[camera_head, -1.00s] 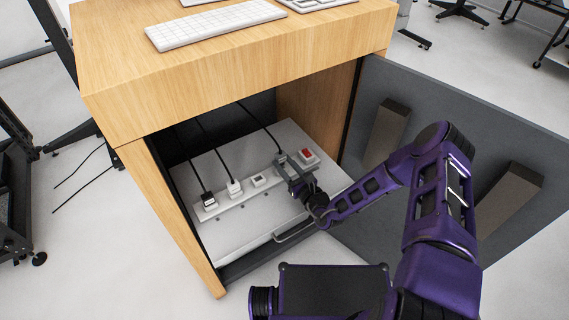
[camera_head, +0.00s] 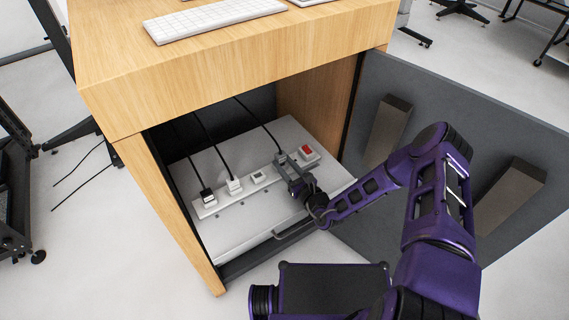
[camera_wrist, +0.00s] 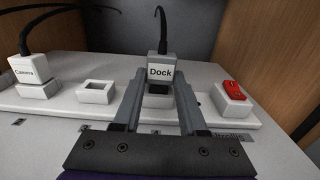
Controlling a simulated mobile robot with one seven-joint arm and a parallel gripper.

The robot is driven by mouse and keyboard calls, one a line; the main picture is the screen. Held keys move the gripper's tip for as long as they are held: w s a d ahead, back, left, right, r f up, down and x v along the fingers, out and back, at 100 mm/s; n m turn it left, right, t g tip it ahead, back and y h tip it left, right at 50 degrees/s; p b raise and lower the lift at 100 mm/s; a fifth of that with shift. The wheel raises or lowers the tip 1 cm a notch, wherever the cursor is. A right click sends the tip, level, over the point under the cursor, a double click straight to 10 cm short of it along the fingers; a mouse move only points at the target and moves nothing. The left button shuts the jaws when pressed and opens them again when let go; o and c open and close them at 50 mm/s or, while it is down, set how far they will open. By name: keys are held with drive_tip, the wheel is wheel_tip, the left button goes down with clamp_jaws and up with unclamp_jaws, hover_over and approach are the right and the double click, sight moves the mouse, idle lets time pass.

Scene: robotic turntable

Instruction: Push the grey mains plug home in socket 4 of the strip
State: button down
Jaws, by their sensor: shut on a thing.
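The grey mains plug (camera_wrist: 160,68), labelled "Dock", has a black cable rising from its top. My gripper (camera_wrist: 160,90) is shut on it, with one finger along each side. The plug is upright over the fourth socket (camera_wrist: 158,101) of the white strip (camera_head: 246,184), counted from the left. A dark band shows between the plug and the socket's white block; I cannot tell whether it is a gap or part of the plug. In the head view, my gripper (camera_head: 291,171) partly hides the plug and this socket.
A white plug (camera_wrist: 30,68), labelled "Camera", and a black plug (camera_head: 207,194) sit to the left. An empty socket (camera_wrist: 97,91) lies between Camera and my gripper. A red switch (camera_wrist: 230,89) stands close on the right. The wooden cabinet (camera_head: 205,95) encloses the strip above and beside.

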drive_tip(key=shift+f+b, duration=0.35)
drive_tip(key=shift+f, duration=0.2)
drive_tip(key=shift+c, duration=1.9)
unclamp_jaws()
drive_tip(key=v, duration=0.5)
drive_tip(key=p+v, duration=0.1)
drive_tip(key=v, duration=0.9)
drive_tip(key=shift+s+f+p, duration=0.1)
drive_tip(key=shift+f+p, duration=0.2)
drive_tip(key=shift+p, duration=0.05)
drive_tip(key=shift+s+d+r, duration=0.25)
drive_tip(key=shift+s+d, duration=0.2)
drive_tip(key=shift+s, duration=0.1)
drive_tip(key=shift+s+d+r, duration=0.25)
drive_tip(key=shift+s+d, duration=0.2)
drive_tip(key=shift+s, duration=0.1)
drive_tip(key=shift+f, duration=0.15)
drive_tip(key=shift+w+a, duration=0.15)
drive_tip(key=shift+w, duration=0.05)
